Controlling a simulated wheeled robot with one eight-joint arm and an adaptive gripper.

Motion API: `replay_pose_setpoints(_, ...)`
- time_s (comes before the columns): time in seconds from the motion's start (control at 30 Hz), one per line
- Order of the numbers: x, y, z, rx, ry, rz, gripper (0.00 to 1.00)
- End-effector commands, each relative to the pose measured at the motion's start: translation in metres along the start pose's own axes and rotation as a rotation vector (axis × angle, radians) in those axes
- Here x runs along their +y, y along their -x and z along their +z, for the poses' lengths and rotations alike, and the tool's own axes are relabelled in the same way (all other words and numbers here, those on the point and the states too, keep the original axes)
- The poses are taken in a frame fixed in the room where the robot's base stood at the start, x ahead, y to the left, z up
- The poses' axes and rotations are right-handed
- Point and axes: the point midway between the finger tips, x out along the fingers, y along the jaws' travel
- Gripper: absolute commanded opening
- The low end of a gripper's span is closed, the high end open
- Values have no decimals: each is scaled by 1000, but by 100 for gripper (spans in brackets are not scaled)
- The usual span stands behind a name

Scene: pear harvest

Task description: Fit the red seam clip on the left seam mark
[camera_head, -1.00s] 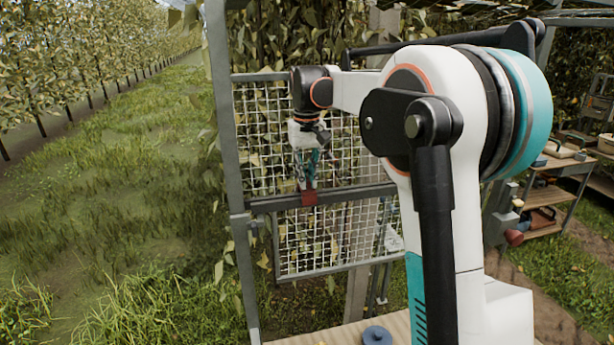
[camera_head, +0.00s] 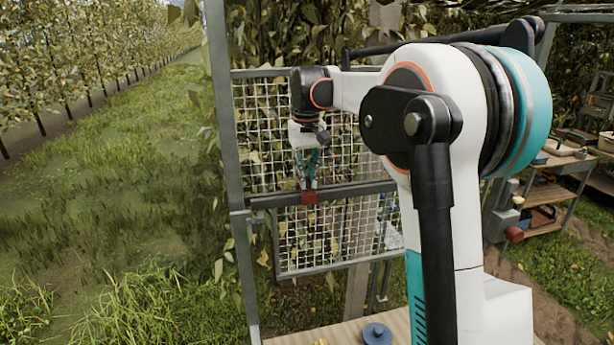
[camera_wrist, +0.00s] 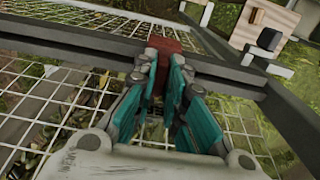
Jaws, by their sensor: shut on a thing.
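The red seam clip (camera_head: 309,198) is at the dark horizontal bar (camera_head: 350,191) between the upper and lower mesh panels. In the wrist view the red clip (camera_wrist: 168,44) shows at the fingertips, against the dark bar (camera_wrist: 90,43). My gripper (camera_head: 307,186) points down at the bar from above and is shut on the clip; in the wrist view my gripper (camera_wrist: 166,62) has its teal fingers on both sides of it. I cannot tell whether the clip is seated on the bar. The left seam mark cannot be made out; the clip or fingers may hide it.
A grey post (camera_head: 232,180) stands left of the mesh. Leafy branches lie behind the wire mesh (camera_head: 325,235). A wooden table (camera_head: 345,333) with a blue round object (camera_head: 377,334) is below. Shelves (camera_head: 550,190) stand at the right. Open grass lies left.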

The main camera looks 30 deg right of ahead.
Motion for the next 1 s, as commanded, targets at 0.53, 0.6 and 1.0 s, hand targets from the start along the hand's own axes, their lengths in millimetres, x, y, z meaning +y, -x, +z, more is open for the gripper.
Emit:
replay_pose_setpoints(0.53, 0, -4, 0, 0, 0, 0, 35)
replay_pose_setpoints(0.6, 0, -4, 0, 0, 0, 0, 35)
replay_pose_setpoints(1.0, 0, 17, 0, 0, 0, 0, 35)
